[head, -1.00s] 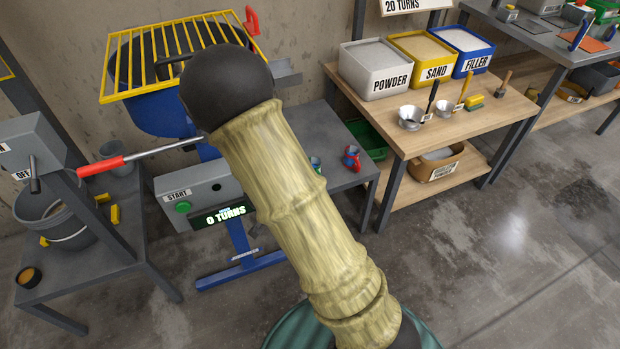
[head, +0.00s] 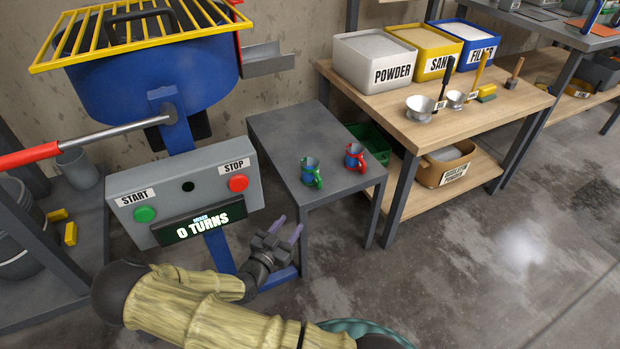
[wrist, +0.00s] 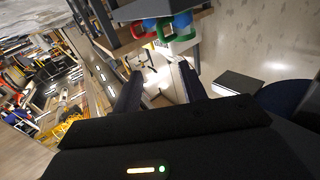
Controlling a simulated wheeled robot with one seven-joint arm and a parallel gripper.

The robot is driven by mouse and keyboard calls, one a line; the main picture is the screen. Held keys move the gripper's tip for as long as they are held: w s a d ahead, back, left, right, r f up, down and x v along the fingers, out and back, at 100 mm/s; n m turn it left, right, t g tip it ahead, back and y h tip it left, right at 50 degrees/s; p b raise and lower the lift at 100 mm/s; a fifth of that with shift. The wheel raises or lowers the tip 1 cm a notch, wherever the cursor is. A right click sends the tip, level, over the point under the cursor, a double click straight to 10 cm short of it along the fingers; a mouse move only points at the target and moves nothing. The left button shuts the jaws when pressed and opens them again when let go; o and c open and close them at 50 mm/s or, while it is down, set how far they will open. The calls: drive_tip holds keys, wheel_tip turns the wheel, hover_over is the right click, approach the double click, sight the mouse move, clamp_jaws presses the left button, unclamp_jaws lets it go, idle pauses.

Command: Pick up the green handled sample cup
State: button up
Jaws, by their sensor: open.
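The green handled sample cup (head: 311,172), with a blue body, stands upright on a small grey table (head: 335,191). A similar cup with a red handle (head: 355,156) stands to its right and a little behind. My gripper (head: 282,230) is open and empty, in front of and below the tabletop, left of the cups and apart from them. In the wrist view the green handle (wrist: 181,32) and the red handle (wrist: 139,29) show at the top, beyond the spread fingers (wrist: 158,84). The cup bodies are partly cut off or hidden there.
A blue mixer (head: 150,75) with a control box (head: 188,187) stands left of the table. A wooden bench (head: 440,130) with bins and scoops stands to the right. A green crate (head: 370,141) sits low behind the table. The floor in front is clear.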

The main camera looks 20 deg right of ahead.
drive_tip(key=b, duration=0.3)
approach(318, 185)
drive_tip(key=x, duration=0.2)
drive_tip(key=shift+d+r, duration=0.1)
drive_tip(key=shift+d, duration=0.35)
drive_tip(key=shift+w+d+r, duration=0.1)
drive_tip(key=shift+w+d, duration=0.05)
drive_tip(key=shift+d, duration=0.15)
drive_tip(key=shift+w+d, duration=0.2)
drive_tip(key=shift+w, duration=0.05)
drive_tip(key=b+x, duration=0.2)
drive_tip(key=x, duration=0.1)
drive_tip(key=shift+w+d+f, duration=0.1)
drive_tip(key=shift+w+f, duration=0.15)
drive_tip(key=shift+w, duration=0.05)
drive_tip(key=shift+w+d+r, duration=0.1)
drive_tip(key=shift+w+d, duration=0.2)
drive_tip(key=shift+d, duration=0.05)
drive_tip(key=shift+c, duration=0.4)
